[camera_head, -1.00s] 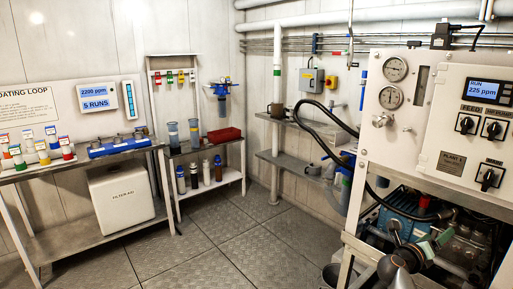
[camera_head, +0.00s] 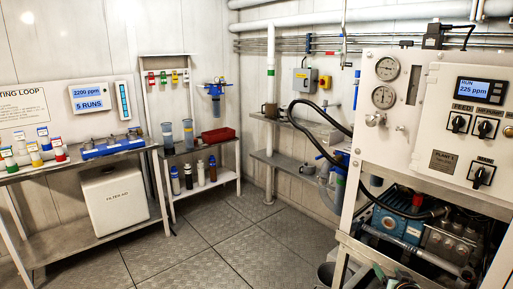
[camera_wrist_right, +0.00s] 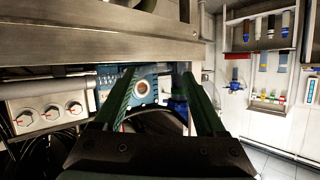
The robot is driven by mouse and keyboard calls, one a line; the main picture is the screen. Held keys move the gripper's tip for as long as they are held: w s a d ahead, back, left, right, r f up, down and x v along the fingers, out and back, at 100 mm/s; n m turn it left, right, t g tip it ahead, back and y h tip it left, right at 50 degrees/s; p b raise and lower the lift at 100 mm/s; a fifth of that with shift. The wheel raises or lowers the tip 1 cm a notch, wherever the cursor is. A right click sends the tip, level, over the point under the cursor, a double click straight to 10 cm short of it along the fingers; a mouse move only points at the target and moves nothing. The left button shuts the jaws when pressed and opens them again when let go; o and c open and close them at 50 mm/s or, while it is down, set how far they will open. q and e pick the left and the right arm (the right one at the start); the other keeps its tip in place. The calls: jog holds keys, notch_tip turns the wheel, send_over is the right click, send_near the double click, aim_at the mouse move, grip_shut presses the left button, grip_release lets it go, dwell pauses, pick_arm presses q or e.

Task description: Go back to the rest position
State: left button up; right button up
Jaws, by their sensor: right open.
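My right gripper shows in the right wrist view (camera_wrist_right: 163,92) with its two green fingers spread apart and nothing between them. The pump also shows beyond the fingers in the wrist view (camera_wrist_right: 145,86). My left gripper is in neither view.
The plant panel (camera_head: 415,125) and its metal frame (camera_head: 347,215) stand close on the right. A black hose (camera_head: 325,150) loops out left of the panel. Shelves with bottles (camera_head: 205,180) line the back wall. The floor (camera_head: 225,240) in the middle is clear.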

jog(key=s+d+f+n+g+h, duration=0.1)
jog(key=s+d+f+n+g, duration=0.2)
jog(key=f+n, duration=0.15)
jog(key=s+a+f+n+y, duration=0.1)
jog(key=s+a+f, duration=0.2)
jog(key=s+a, duration=0.35)
jog(key=s+a+f+y, duration=0.2)
jog(key=s+a+f, duration=0.2)
jog(key=s+a, duration=0.25)
jog(key=s+a+f+n+y, duration=0.1)
jog(key=s+a+f, duration=0.2)
jog(key=s+a, duration=0.35)
jog(key=s+a+r+g+y, duration=0.1)
jog(key=s+a+r, duration=0.1)
jog(key=s+a, duration=0.45)
jog(key=s+a+r+y, duration=0.1)
jog(key=s+a+r, duration=0.15)
jog(key=s, duration=0.75)
jog(key=shift+m, duration=0.45)
notch_tip(320, 180, up, 6)
jog(key=p, duration=0.7)
jog(key=shift+w+d+f, duration=0.1)
jog(key=shift+d+f, duration=0.05)
jog(key=shift+f, duration=0.1)
